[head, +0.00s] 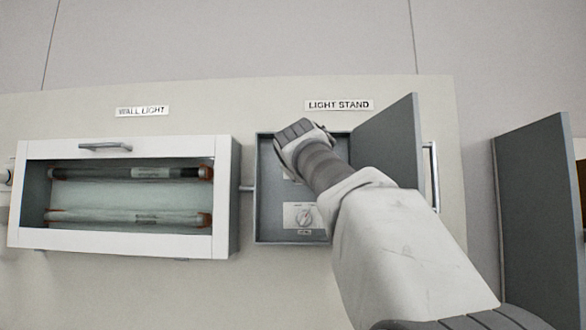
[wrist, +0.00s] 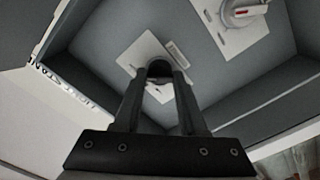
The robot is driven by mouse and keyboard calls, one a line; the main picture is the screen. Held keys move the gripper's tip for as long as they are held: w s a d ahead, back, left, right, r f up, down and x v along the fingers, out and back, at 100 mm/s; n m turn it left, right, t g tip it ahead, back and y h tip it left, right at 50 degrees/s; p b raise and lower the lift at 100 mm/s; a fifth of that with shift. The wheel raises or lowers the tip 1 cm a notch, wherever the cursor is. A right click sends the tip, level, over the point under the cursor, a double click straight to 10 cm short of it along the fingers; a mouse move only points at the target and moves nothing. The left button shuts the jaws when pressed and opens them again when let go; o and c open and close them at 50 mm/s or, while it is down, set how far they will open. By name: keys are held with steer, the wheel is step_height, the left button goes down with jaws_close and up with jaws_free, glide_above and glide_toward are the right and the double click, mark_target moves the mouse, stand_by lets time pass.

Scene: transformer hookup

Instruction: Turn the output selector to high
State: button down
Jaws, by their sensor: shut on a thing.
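The open grey box (head: 262,200) under the "LIGHT STAND" label holds two pale control plates. The lower plate carries a round dial (head: 303,215) with a red mark; this dial also shows at the top right of the wrist view (wrist: 243,12). The upper plate (wrist: 142,52) is mostly hidden behind my arm in the head view. My gripper (wrist: 160,72) reaches into the box at this upper plate, its fingers shut on a small dark knob (wrist: 159,69). The knob's setting is hidden by the fingers. I cannot read which control is the output selector.
The box's grey door (head: 388,145) stands open just right of my arm. The "WALL LIGHT" cabinet (head: 228,205) with two tubes is at the left. Another grey door (head: 540,215) stands open at the far right. The box walls lie close around my gripper.

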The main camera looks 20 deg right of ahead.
steer(key=shift+c, duration=2.3)
jaws_free()
steer(key=b+v, duration=0.5)
steer(key=v, duration=1.2)
steer(key=shift+s, duration=0.2)
steer(key=s+a+f+m+g+y, duration=0.1)
steer(key=s+f+g+y, duration=0.15)
steer(key=f, duration=1.15)
steer(key=s+a+f+g+y, duration=0.1)
steer(key=s+f+g+y, duration=0.15)
steer(key=f, duration=1.25)
steer(key=s+a+f+m+g, duration=0.1)
steer(key=s+f, duration=0.3)
steer(key=f, duration=0.4)
steer(key=s+a+f+m+g+y, duration=0.1)
steer(key=s+f+g, duration=0.2)
steer(key=s+f, duration=0.2)
steer(key=s+a+f+m+g+y, duration=0.1)
steer(key=s+f, duration=0.3)
steer(key=f, duration=0.7)
steer(key=shift+s+a+g, duration=0.2)
steer(key=shift+s+g, duration=0.1)
steer(key=shift+g, duration=0.2)
